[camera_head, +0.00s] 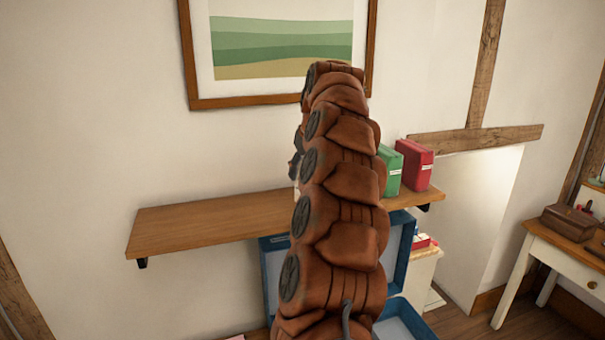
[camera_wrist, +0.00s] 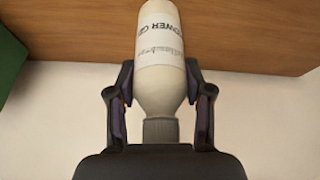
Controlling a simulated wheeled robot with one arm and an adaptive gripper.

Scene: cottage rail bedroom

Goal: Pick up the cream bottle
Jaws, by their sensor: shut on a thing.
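In the head view, my arm covers most of the gripper and bottle. A dark bit of the gripper shows at the arm's left edge above the wooden shelf (camera_head: 195,220). Whether the bottle touches the shelf cannot be told.
Green (camera_head: 391,170) and red (camera_head: 414,165) box-like items stand on the shelf right of my arm. A framed picture (camera_head: 280,50) hangs above. Blue open boxes (camera_head: 400,318) are below. A white desk (camera_head: 560,255) stands at right. The shelf's left part is bare.

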